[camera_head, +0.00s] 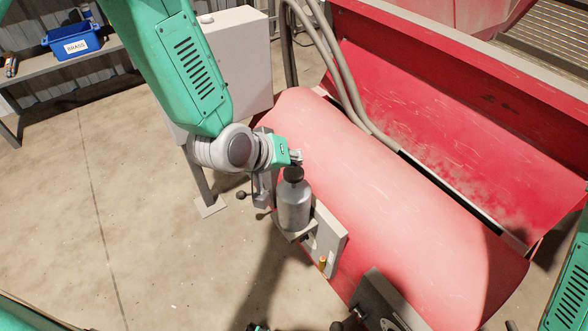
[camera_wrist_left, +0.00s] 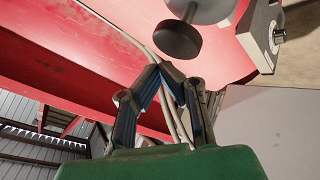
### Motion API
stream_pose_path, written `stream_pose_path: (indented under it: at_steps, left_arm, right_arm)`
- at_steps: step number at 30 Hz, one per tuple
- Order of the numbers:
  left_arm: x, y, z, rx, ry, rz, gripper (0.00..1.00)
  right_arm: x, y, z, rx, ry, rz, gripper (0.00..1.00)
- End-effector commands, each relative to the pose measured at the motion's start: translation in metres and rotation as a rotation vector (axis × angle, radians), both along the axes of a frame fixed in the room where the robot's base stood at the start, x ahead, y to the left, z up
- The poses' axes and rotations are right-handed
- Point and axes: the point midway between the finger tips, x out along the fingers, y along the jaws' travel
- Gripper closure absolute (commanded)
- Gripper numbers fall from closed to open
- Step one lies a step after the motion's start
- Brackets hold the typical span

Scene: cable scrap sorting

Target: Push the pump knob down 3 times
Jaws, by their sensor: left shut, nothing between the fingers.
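The pump is a grey metal bottle (camera_head: 294,206) with a dark round knob (camera_head: 293,174) on top. It stands upright on a bracket at the side of the red machine. In the left wrist view the dark knob (camera_wrist_left: 177,41) hangs just beyond the fingertips, with the grey bottle (camera_wrist_left: 200,9) behind it. My left gripper (camera_head: 297,157) is shut and empty, close above the knob. In the left wrist view its fingertips (camera_wrist_left: 160,70) meet, and a small gap to the knob seems to show.
The red rounded machine housing (camera_head: 400,200) lies right of the pump. A light panel (camera_head: 327,240) with an orange-yellow part (camera_head: 322,262) is beside the bottle. Grey hoses (camera_head: 340,70) run behind. A grey cabinet (camera_head: 235,65) stands behind my left arm. Floor at left is clear.

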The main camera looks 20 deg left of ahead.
Motion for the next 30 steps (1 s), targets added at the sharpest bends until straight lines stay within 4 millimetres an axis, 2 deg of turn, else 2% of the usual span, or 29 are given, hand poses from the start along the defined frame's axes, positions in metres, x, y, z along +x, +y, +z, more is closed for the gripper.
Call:
stream_pose_path:
  at_steps: [30]
  left_arm:
    - [-0.0007, 0.0001, -0.0081, 0.0, 0.0, 0.0, 1.0]
  right_arm:
    - [-0.0001, 0.0, -0.0007, 0.0, 0.0, 0.0, 0.6]
